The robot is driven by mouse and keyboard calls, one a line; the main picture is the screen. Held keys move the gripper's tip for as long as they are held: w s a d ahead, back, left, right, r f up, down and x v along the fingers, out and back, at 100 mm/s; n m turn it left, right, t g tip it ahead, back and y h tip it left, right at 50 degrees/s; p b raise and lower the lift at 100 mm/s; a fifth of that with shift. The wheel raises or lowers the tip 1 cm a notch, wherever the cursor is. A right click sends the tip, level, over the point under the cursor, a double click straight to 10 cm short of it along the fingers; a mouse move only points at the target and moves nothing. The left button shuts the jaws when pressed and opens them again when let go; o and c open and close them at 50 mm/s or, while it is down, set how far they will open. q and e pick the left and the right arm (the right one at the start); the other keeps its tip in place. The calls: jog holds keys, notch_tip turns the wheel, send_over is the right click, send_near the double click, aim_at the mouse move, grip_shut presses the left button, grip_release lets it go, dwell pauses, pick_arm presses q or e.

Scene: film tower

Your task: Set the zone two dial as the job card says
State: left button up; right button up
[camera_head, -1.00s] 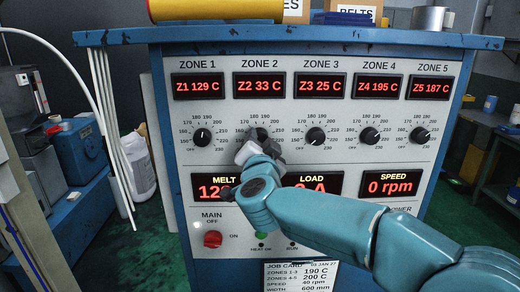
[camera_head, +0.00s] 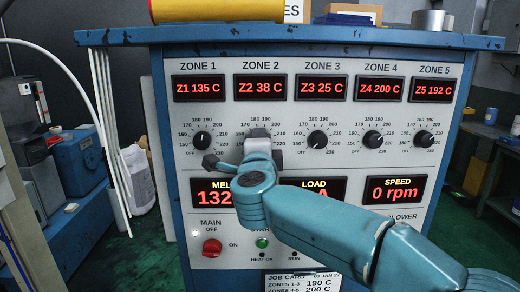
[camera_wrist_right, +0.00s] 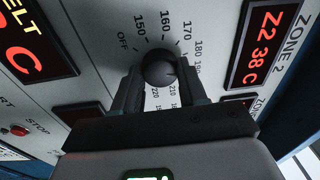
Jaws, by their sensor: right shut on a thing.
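The zone two dial is a black round knob, seen end-on in the right wrist view (camera_wrist_right: 159,68). My right gripper (camera_wrist_right: 160,88) is shut on it, one finger on each side. In the head view my right gripper (camera_head: 259,142) covers most of this dial and part of its scale. The dial's pointer direction is hard to make out. The zone two display (camera_head: 260,88) reads Z2 38 C. The job card (camera_head: 303,282) at the bottom of the panel reads zones 1-3 190 C and zones 4-5 200 C. My left gripper is out of view.
The zone one dial (camera_head: 202,140) and zone three dial (camera_head: 318,139) flank the gripper closely. Below are the melt display (camera_head: 212,192), a red main switch (camera_head: 212,248) and a green button (camera_head: 262,243). A yellow roll (camera_head: 217,10) lies on top of the cabinet.

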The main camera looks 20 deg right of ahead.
jog(key=shift+m, duration=0.6)
jog(key=o, duration=1.1)
jog(key=shift+c, duration=0.2)
jog(key=b+v, duration=0.3)
jog(key=v, duration=1.3)
jog(key=shift+s, duration=0.2)
